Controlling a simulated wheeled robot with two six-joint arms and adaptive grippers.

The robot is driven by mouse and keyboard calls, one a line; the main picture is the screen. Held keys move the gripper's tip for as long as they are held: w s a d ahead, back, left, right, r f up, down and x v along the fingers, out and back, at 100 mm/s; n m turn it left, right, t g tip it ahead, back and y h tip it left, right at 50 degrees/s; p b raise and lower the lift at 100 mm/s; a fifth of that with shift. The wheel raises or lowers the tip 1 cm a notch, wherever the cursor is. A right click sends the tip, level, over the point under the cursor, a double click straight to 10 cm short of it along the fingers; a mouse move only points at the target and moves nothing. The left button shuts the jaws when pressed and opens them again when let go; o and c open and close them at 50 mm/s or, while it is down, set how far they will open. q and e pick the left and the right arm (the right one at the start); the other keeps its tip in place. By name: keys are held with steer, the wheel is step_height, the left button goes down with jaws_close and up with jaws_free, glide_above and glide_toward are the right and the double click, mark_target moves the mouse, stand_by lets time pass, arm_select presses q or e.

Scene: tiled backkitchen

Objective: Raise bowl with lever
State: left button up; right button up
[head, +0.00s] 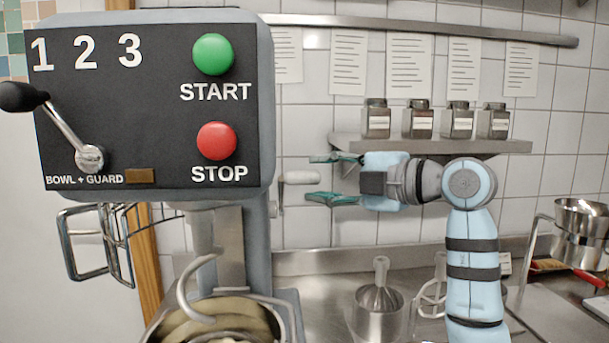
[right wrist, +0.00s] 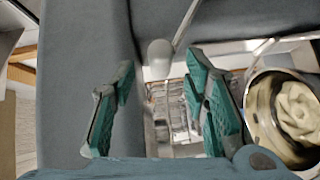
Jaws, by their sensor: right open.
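The mixer's bowl (head: 278,318) holds pale dough and sits low under the hook (head: 190,290); the bowl also shows at right in the right wrist view (right wrist: 250,100). The lever, with a pale rounded grip (head: 299,177), sticks out from the right side of the mixer column; its end also shows in the right wrist view (right wrist: 160,52). My right gripper (head: 325,178) is open, with teal fingers above and below the level of the grip's end. The grip's end lies at the mouth of the fingers; I cannot tell whether they touch. My left gripper is out of view.
The mixer's control panel (head: 150,60) has START and STOP buttons and a black-knobbed handle. A wall shelf (head: 440,145) with several jars is just above my right gripper. A whisk (head: 380,290) and other utensils stand on the steel counter below. Pots (head: 580,225) are at far right.

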mark_target(315, 178)
steer(key=x, duration=0.4)
steer(key=shift+w+f, duration=0.1)
steer(key=shift+w, duration=0.25)
steer(key=shift+s+a, duration=0.1)
steer(key=shift+s, duration=0.05)
jaws_close()
